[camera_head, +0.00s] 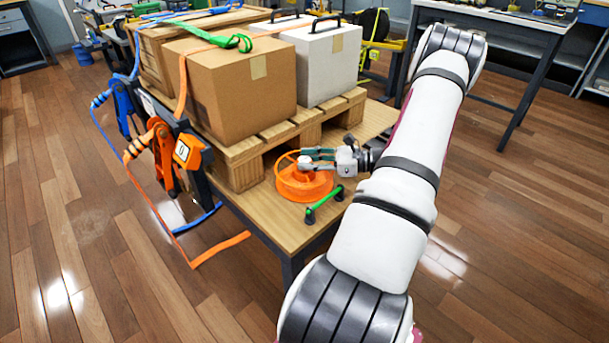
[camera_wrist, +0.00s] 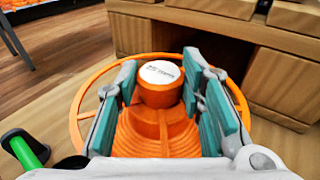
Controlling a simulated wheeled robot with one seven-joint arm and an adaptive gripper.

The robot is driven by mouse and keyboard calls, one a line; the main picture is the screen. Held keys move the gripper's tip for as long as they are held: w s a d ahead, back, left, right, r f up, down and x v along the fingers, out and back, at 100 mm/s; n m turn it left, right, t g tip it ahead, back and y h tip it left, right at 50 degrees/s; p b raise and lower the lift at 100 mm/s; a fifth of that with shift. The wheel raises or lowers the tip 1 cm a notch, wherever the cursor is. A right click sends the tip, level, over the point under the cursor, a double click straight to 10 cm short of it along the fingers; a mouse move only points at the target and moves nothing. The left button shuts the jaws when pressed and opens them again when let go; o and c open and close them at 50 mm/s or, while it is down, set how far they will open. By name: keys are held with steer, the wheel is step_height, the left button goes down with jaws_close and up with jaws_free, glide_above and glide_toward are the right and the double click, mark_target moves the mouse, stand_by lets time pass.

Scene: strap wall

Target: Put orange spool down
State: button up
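The orange spool (camera_head: 304,186) is at the near end of the wooden table, beside the pallet; it looks upright. I cannot tell whether it rests fully on the tabletop. In the wrist view its orange hub with a white top (camera_wrist: 161,72) stands between my teal-padded fingers. In the wrist view my gripper (camera_wrist: 160,88) covers parts of the spool's round rim.
A wooden pallet (camera_head: 245,172) bearing a cardboard box (camera_head: 228,92) and a white case (camera_head: 325,62) stands close behind the spool. Orange and blue ratchets (camera_head: 168,155) with straps hang at the table's left side.

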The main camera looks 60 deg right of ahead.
jaws_close()
step_height(320, 180, up, 18)
steer(key=p, duration=0.5)
stand_by(0.3)
